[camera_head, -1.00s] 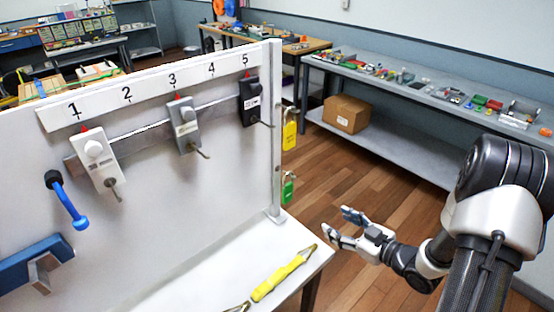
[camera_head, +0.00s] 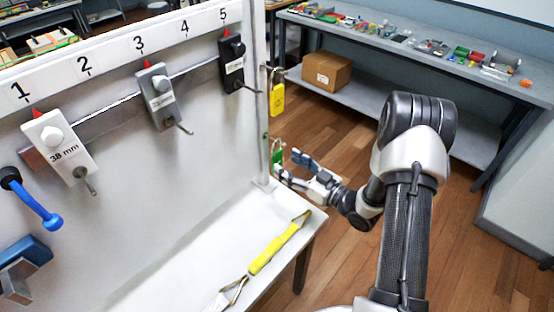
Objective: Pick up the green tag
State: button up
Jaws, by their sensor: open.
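The green tag (camera_head: 278,158) hangs on the right edge of the white wall panel, below the yellow tag (camera_head: 277,98). Its lower part is partly hidden behind my gripper. My gripper (camera_head: 288,166) is open, its fingers pointing left at the green tag. The fingertips overlap the tag in the picture; I cannot tell whether they touch it.
A yellow strap (camera_head: 272,252) lies on the white ledge (camera_head: 185,255) below my gripper. A cardboard box (camera_head: 327,71) sits on the lower shelf of the bench behind. Wooden floor is clear to the right.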

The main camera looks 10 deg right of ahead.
aim_at(278, 155)
jog(key=b+x, duration=0.1)
jog(key=x, duration=0.4)
jog(key=shift+w+a, duration=0.15)
jog(key=shift+w, duration=0.2)
jog(key=shift+c, duration=0.2)
jog(key=c, duration=1.1)
jog(key=shift+r, duration=0.2)
jog(key=shift+r, duration=0.25)
notch_tip(278, 155, up, 3)
jog(key=shift+r+p, duration=0.15)
jog(key=shift+p, duration=0.55)
jog(key=v, duration=0.6)
jog(key=p+v, duration=0.1)
jog(key=v, duration=0.5)
jog(key=p+v, duration=0.1)
jog(key=v, duration=0.5)
jog(key=shift+f, duration=0.3)
